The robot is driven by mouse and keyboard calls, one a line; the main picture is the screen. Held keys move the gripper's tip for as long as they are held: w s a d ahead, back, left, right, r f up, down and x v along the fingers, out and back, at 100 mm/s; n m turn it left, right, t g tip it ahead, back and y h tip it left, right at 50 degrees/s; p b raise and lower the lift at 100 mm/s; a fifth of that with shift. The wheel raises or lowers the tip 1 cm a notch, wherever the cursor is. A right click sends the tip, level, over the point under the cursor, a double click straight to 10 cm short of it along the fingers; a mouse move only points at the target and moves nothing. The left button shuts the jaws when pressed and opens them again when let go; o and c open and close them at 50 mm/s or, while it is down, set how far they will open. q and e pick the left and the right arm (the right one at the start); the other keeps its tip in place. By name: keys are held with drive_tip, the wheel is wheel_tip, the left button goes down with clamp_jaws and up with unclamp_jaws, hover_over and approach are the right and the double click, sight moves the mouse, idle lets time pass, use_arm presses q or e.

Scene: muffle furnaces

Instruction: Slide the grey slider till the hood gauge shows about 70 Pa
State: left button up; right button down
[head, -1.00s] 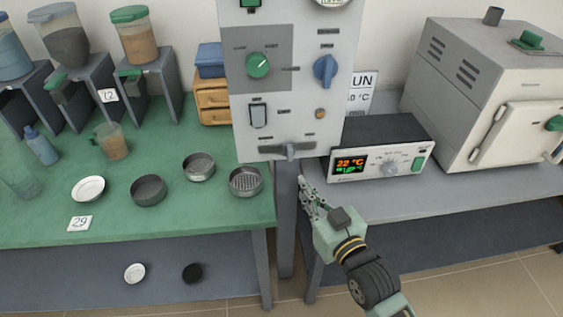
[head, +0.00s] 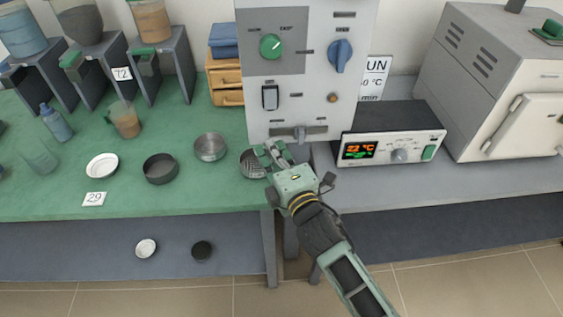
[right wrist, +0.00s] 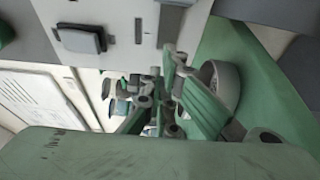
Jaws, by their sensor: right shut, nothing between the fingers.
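The grey slider (head: 300,134) sits in a horizontal slot along the bottom of the pale control panel (head: 285,105), right of the slot's middle. The hood gauge is out of view above the head view's top edge. My right gripper (head: 273,152) is shut and empty, just below the panel's lower edge and left of the slider. It looks apart from the slider, though the depth gap is hard to judge. In the right wrist view the shut fingers (right wrist: 165,95) show below the panel (right wrist: 120,20). My left gripper is not in view.
A sieve (head: 250,163) is partly hidden behind my right gripper. The panel also carries a green knob (head: 270,46), a blue knob (head: 340,55) and a rocker switch (head: 270,97). A controller box (head: 395,150) reading about 22 °C stands to the right.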

sight(301, 135)
drive_tip(key=shift+x, duration=0.85)
drive_tip(key=d+p, duration=0.1)
drive_tip(key=d, duration=0.2)
drive_tip(key=shift+s+d, duration=0.1)
drive_tip(key=shift+d, duration=0.45)
drive_tip(key=shift+d+p, duration=0.45)
drive_tip(key=shift+d, duration=0.15)
drive_tip(key=shift+a, duration=0.1)
